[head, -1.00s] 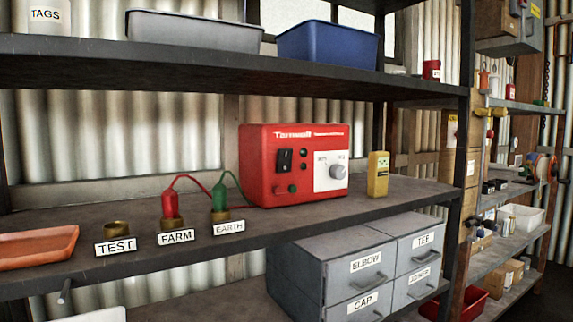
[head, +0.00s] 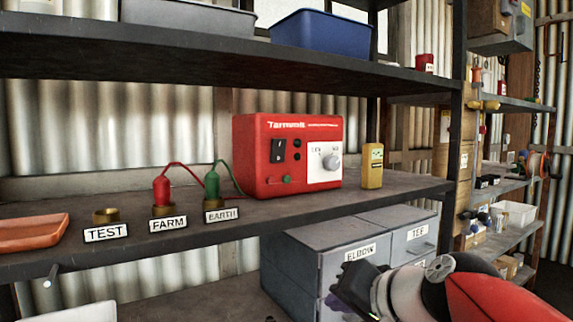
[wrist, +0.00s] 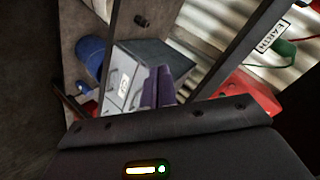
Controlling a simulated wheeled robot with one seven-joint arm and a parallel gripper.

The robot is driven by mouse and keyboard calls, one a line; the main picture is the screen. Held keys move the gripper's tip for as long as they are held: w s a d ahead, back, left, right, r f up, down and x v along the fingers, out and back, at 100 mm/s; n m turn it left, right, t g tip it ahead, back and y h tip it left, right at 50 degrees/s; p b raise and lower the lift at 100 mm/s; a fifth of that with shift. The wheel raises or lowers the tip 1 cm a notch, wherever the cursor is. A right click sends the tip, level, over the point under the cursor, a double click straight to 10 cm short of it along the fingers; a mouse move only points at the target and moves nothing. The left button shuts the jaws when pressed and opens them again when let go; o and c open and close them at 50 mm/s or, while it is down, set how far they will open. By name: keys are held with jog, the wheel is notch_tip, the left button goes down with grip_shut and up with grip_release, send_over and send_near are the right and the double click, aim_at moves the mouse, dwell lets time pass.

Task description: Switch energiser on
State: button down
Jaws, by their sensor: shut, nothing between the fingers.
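The red energiser (head: 263,181) stands on the middle shelf in the head view, with a black rocker switch (head: 278,150) at its front left and a grey knob on a white panel at its right. The switch's position is too small to tell. A red lead runs to the FARM socket and a green lead to the EARTH socket. In the wrist view the energiser (wrist: 240,92) shows in part at the right. My gripper (head: 345,283) is low in front of the grey drawers, below and apart from the energiser. Its purple fingers (wrist: 157,88) are shut and empty.
A yellow tester (head: 373,167) stands just right of the energiser. The shelf edge (head: 330,212) lies between my gripper and the energiser. Grey drawers (head: 300,258) sit on the shelf below. An orange tray (head: 30,232) is at the left. Open room lies before the shelf.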

aim_at(280, 142)
jog(key=w+a+r+m+t+y+b, duration=0.2)
jog(key=w+r+m+t+y, duration=0.3)
jog(key=w+r, duration=1)
notch_tip(280, 142, up, 4)
jog(key=shift+r+m+t+b, duration=0.1)
jog(key=shift+m+t+b, duration=0.55)
jog(key=shift+m+t, duration=0.4)
jog(key=shift+a, duration=0.15)
jog(key=p+x, duration=0.5)
jog(key=x, duration=0.7)
jog(key=shift+w+a+r, duration=0.15)
jog(key=shift+a, duration=0.15)
jog(key=shift+w+a, duration=0.35)
jog(key=shift+w, duration=0.15)
jog(key=shift+p, duration=0.3)
